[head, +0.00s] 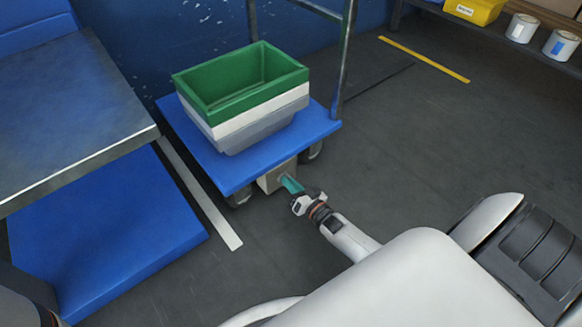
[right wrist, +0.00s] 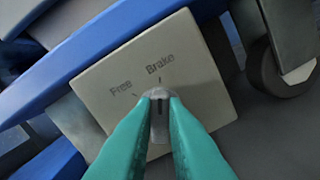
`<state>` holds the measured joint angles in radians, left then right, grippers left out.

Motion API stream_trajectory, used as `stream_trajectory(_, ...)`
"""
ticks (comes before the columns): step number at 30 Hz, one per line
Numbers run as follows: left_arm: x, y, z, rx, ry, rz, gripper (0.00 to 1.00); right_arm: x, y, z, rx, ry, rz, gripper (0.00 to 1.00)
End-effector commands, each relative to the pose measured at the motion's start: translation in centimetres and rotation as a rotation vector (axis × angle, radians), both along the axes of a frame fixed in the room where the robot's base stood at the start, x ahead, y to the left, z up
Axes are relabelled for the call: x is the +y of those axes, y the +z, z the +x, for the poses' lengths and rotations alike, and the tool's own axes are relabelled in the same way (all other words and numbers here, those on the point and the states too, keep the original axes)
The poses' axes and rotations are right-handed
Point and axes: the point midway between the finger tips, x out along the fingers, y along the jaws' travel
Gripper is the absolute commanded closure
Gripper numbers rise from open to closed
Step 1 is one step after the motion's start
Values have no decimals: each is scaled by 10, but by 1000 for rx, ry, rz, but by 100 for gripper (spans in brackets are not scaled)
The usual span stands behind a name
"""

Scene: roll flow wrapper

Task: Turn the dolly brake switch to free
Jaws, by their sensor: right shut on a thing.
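The brake switch (right wrist: 157,93) is a small grey knob on a beige plate (right wrist: 203,82) marked "Free" and "Brake". The knob lines up with the tick under "Brake"; the "Free" tick is to its left. My right gripper (right wrist: 159,106) has its teal fingers shut on the knob, one on each side, hiding part of it. In the head view the right gripper (head: 290,185) reaches the beige box (head: 270,180) under the front edge of the blue dolly (head: 238,178). My left gripper is not in view.
Stacked green, white and grey bins (head: 243,85) stand on the dolly. A metal table (head: 75,115) is at the left, with a blue platform (head: 105,235) low beside it. Shelving with cans (head: 521,28) is at the upper right. The floor right of the dolly is clear.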

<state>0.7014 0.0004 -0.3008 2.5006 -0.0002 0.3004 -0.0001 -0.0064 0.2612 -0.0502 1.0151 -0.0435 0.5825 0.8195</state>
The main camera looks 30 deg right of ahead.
Motion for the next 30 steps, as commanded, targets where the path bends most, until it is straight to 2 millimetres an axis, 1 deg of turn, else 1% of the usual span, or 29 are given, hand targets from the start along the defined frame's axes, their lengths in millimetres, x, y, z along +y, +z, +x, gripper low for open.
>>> stream_trajectory(5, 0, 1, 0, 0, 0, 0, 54, 0, 0, 0, -1, -1, -25, 100)
stream_trajectory(11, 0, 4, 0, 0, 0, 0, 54, 0, 1, 0, -9, -1, -118, 100)
stream_trajectory(17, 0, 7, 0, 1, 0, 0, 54, 1, 1, 0, -22, -1, -276, 100)
stream_trajectory(24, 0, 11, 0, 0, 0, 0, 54, 2, 1, 0, -39, -1, -504, 100)
stream_trajectory(30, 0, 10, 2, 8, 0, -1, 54, 3, 0, -1, -53, 0, -689, 100)
